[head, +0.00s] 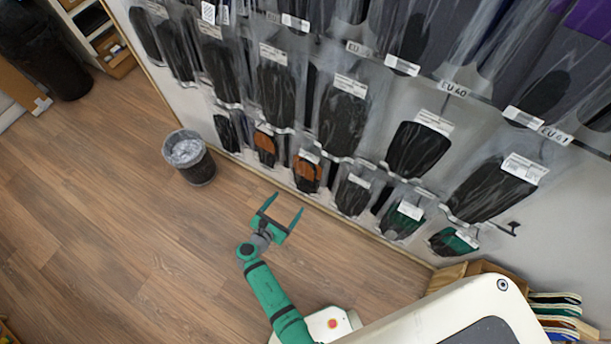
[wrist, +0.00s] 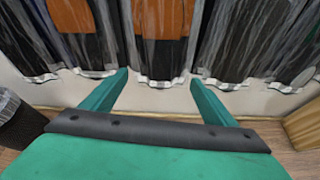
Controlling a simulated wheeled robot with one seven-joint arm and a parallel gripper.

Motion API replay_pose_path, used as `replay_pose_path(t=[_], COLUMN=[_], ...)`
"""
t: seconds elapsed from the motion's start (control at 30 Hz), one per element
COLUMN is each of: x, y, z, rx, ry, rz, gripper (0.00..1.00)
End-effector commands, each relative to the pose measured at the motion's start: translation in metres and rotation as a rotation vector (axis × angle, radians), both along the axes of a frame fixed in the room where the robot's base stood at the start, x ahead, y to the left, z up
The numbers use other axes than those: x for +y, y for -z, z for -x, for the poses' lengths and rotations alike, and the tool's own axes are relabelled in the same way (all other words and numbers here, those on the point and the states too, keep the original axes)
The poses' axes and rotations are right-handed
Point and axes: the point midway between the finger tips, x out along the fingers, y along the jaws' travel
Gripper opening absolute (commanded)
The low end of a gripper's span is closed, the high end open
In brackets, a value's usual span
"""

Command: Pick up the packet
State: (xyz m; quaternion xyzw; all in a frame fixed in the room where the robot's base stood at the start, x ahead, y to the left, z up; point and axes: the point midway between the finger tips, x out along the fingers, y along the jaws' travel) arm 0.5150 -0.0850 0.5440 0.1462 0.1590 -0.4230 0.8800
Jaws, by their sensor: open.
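Several clear packets with dark insoles hang in rows on the wall; which one is the task's packet I cannot tell. In the lower row, one packet (head: 307,172) holds an orange and black insole, and another orange and black one (head: 265,147) hangs to its left. In the wrist view an orange and black packet (wrist: 160,40) hangs straight ahead, beyond and between the fingers. My gripper (head: 284,206) is open and empty, below the lower row and apart from the packets. It also shows in the wrist view (wrist: 158,82), its fingertips just short of the packets' lower edges.
A grey waste bin (head: 190,158) with a liner stands on the floor by the wall, left of my gripper. A wooden box (head: 470,272) stands at the wall's foot on the right. The wooden floor (head: 110,220) on the left is clear.

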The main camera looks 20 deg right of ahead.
Motion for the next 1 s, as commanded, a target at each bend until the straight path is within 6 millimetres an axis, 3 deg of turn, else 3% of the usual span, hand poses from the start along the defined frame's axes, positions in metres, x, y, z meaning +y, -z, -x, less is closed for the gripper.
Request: replay_pose_path(t=[0.1, 0.4, 0.67, 1.0], x=[-0.006, -0.035, -0.049, -0.083], y=[-0.003, 0.011, 0.017, 0.029], z=[-0.010, -0.035, -0.044, -0.067], rx=[0.012, 0.015, 0.014, 0.013], ry=[-0.001, -0.001, 0.000, 0.002], rz=[0.042, 0.047, 0.044, 0.044], gripper=[0.80, 0.80, 0.80, 0.80])
